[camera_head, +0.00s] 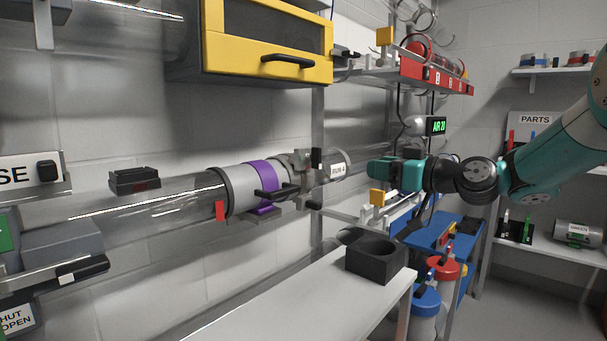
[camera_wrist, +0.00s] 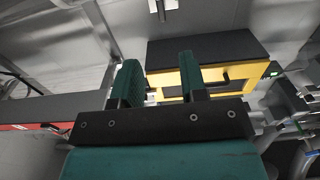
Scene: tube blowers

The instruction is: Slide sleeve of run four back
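The sleeve of run four (camera_head: 240,190) is a grey collar around the clear tube, with a purple band (camera_head: 262,185) and a black handle (camera_head: 277,191). A red tab (camera_head: 220,211) shows at its left end. The label RUN 4 (camera_head: 338,169) is on the tube to its right. My gripper (camera_head: 374,171) is to the right of the sleeve and label, apart from the handle. The wrist view shows two green fingers (camera_wrist: 160,78) spread with an empty gap between them. The sleeve is not clearly seen in the wrist view.
A yellow-fronted cabinet (camera_head: 262,72) hangs above the tube; it also shows in the wrist view (camera_wrist: 215,78). A red numbered rack (camera_head: 437,76) is behind my gripper. Below is a white bench (camera_head: 290,297) with a black holder (camera_head: 376,262). A clamp (camera_head: 305,164) sits right of the sleeve.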

